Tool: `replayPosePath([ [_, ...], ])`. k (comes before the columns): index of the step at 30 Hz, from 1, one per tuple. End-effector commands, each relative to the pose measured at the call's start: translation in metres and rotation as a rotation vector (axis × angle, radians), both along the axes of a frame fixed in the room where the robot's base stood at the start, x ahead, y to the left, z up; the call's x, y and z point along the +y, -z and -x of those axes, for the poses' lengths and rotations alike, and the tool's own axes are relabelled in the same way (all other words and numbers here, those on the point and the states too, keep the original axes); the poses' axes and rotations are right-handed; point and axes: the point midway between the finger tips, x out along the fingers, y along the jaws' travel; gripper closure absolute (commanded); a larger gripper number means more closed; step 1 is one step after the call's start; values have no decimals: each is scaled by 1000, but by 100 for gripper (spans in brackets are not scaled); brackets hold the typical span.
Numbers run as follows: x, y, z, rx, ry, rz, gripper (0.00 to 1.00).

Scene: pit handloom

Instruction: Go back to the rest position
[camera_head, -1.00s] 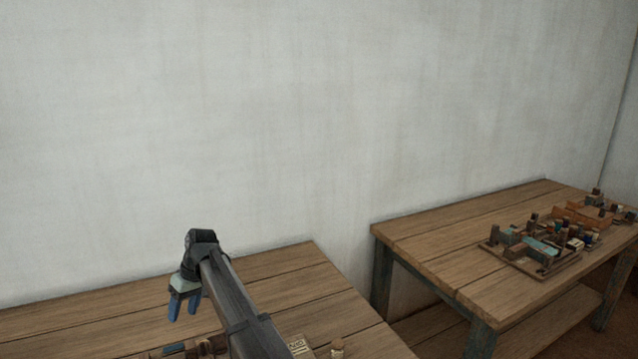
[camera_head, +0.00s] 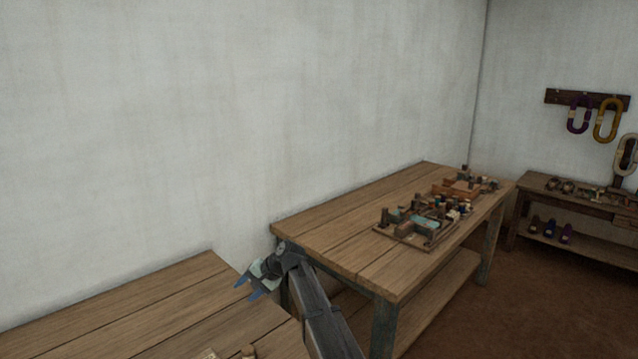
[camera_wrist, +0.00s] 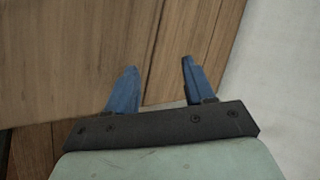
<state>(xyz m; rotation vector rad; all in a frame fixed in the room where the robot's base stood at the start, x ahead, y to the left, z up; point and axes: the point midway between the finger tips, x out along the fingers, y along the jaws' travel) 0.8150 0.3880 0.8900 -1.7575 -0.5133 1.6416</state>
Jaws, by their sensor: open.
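My gripper (camera_head: 246,289) shows in the head view at the end of my dark arm, over the right edge of the near left table (camera_head: 130,310). Its two blue fingers point to the left and are spread apart. In the wrist view my gripper (camera_wrist: 155,82) is open, with nothing between the fingers. Wooden planks and a strip of pale wall lie beyond the fingertips. My arm hides part of the gap between the two tables.
A second wooden table (camera_head: 330,235) stands to the right, with a tray of small blocks and spools (camera_head: 425,222) on it. A low shelf bench (camera_head: 590,205) and a wall rack (camera_head: 586,100) with hanging skeins are at far right. Brown floor (camera_head: 480,310) is clear.

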Motion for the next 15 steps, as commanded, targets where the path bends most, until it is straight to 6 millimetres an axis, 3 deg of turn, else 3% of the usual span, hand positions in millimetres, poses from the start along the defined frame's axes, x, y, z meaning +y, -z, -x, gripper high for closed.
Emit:
replayPosePath([
  [1,-27,1,-7,20,70,-24,47],
  [3,-57,2,-19,50,166,-60,47],
  [11,-166,8,-45,160,483,-195,47],
  [15,-213,41,-34,264,609,-245,47],
])
